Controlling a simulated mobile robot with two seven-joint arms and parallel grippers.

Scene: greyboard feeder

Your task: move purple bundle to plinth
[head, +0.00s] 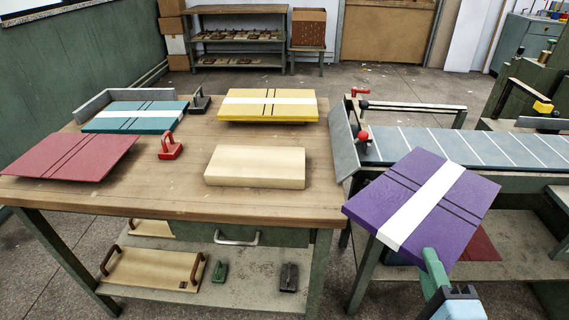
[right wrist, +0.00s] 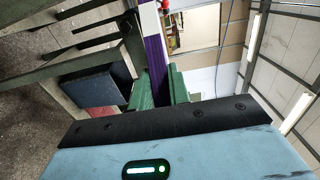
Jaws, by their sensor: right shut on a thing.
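The purple bundle (head: 452,190), a flat square stack with a white band and dark straps, is held in the air in front of the feeder on the right. My right gripper (head: 433,262) is shut on its near edge; the bundle is tilted. In the right wrist view the purple bundle (right wrist: 154,52) shows edge-on between the green fingers (right wrist: 160,88). A pale wooden block (head: 255,167), which looks like the plinth, lies on the table with its top bare, to the left of the bundle. My left gripper is not in view.
The wooden table (head: 200,203) also holds a yellow bundle (head: 268,104), a teal bundle (head: 135,116), a red bundle (head: 72,157) and a red-handled tool (head: 170,147). The grey feeder bed (head: 480,147), with a raised end plate (head: 343,140), stands at right.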

